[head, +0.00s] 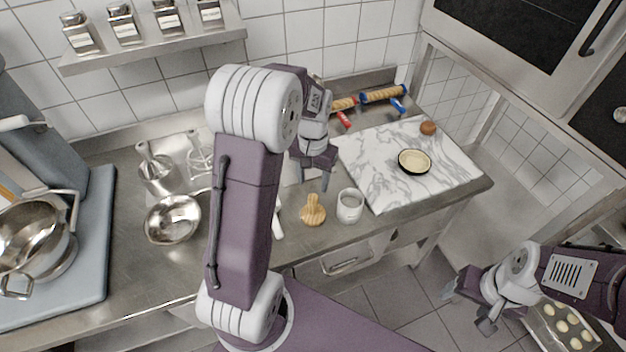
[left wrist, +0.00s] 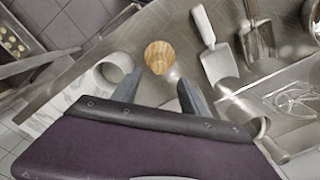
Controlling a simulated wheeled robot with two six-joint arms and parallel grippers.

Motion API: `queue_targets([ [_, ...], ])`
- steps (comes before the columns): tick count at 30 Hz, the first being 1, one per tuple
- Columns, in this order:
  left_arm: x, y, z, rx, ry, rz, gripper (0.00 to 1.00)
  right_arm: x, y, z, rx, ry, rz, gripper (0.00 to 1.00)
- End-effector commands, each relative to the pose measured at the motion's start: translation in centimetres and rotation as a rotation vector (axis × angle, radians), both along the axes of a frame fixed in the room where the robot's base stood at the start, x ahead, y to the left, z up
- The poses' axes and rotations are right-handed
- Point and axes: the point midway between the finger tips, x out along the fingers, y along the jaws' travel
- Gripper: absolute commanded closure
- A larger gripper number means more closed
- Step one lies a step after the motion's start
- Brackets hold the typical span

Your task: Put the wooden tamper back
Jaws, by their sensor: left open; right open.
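The wooden tamper (head: 313,212) is light brown with a knob handle and a wider round base. It stands on the steel counter near the front edge, left of a white jar (head: 349,206). My left gripper (head: 313,184) is open and empty, with its fingers pointing down, just behind the tamper in the head view. In the left wrist view the tamper (left wrist: 158,57) shows beyond and between the open fingertips, with the jar (left wrist: 113,68) to its left. I see no contact with the tamper. My right gripper (head: 466,308) is open and empty, off the counter at the lower right.
A steel bowl (head: 173,219) is left. My left arm hides part of the counter.

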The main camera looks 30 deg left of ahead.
Motion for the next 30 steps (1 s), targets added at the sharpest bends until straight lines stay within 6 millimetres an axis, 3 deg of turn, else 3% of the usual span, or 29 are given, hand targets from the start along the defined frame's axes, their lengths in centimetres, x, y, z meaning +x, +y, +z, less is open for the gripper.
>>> queue_targets([
  [2, -0.1, -0.1, 0.1, 0.000, 0.000, -0.001, 0.49, 0.0, 0.0, 0.0, 0.000, 0.000, 0.000, 0.34],
  [5, -1.8, -1.6, 0.1, -0.002, -0.013, -0.012, 0.49, 0.0, 0.0, 0.0, 0.000, 0.000, 0.000, 0.34],
  [9, -7.3, -5.3, -0.5, -0.010, -0.062, -0.041, 0.49, 0.0, 0.0, 0.0, 0.000, 0.000, 0.000, 0.34],
  [12, -10.6, -6.9, -1.1, -0.015, -0.091, -0.052, 0.49, 0.0, 0.0, 0.0, 0.000, 0.000, 0.000, 0.34],
  [15, -12.4, -7.4, -1.5, -0.018, -0.103, -0.056, 0.49, 0.0, 0.0, 0.0, 0.000, 0.000, 0.000, 0.34],
  [23, -12.6, -7.5, -1.7, -0.019, -0.105, -0.055, 0.49, 0.0, 0.0, -0.1, 0.000, 0.000, 0.000, 0.34],
  [27, -12.6, -7.5, -4.6, -0.019, -0.104, -0.055, 0.49, 0.0, 0.0, -3.0, 0.000, 0.000, 0.000, 0.34],
  [30, -12.6, -7.5, -4.2, -0.019, -0.104, -0.055, 0.49, 0.0, 0.0, -2.6, 0.000, 0.001, 0.000, 0.34],
])
